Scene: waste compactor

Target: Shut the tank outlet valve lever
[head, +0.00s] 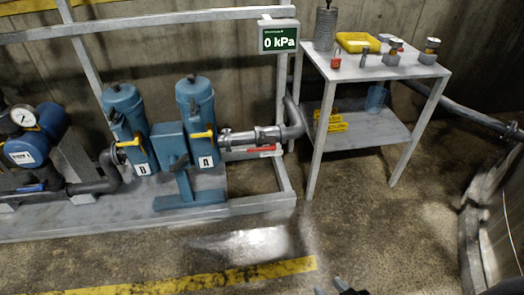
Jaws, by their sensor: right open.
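A red lever (262,149) lies about level along the grey outlet pipe, right of the filter marked A. Yellow levers sit on the filter A (203,134) and on the filter B (130,142). No label names the tank outlet valve, so I cannot tell for sure which lever it is. Only the dark tips of my right gripper (336,288) show at the bottom edge. It is open, low in front of the skid and well away from every lever. My left gripper is out of view.
A grey metal frame (240,207) surrounds the filters, with a 0 kPa display (280,39) on its post. A metal table (372,66) at the right holds a padlock, a yellow tray and gauges. The floor in front is clear.

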